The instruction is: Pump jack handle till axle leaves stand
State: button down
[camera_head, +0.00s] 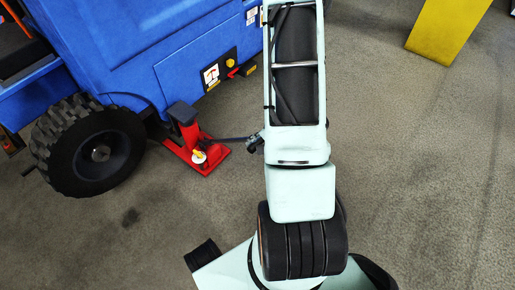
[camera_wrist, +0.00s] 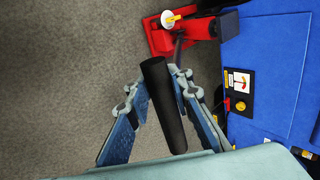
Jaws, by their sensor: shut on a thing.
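The red jack (camera_head: 197,153) stands on the floor against the blue vehicle (camera_head: 150,45), beside its black wheel (camera_head: 88,147). A thin dark jack handle (camera_head: 229,139) runs right from it to my gripper (camera_head: 254,144). In the wrist view my gripper (camera_wrist: 162,92) is shut around the handle's black grip (camera_wrist: 168,118), one blue-grey finger on each side. The jack also shows in the wrist view (camera_wrist: 160,40), with a white and yellow knob on it. I cannot make out the axle or stand; the vehicle body and wheel hide the underside.
A label plate with a red mark (camera_head: 211,76) and small yellow and red fittings are on the vehicle's side. A yellow block (camera_head: 446,30) stands at the top right. The grey floor (camera_head: 420,170) right of my arm is clear.

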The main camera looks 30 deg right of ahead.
jog(key=shift+s+d+f, duration=0.15)
jog(key=shift+s+f, duration=0.25)
jog(key=shift+s, duration=0.1)
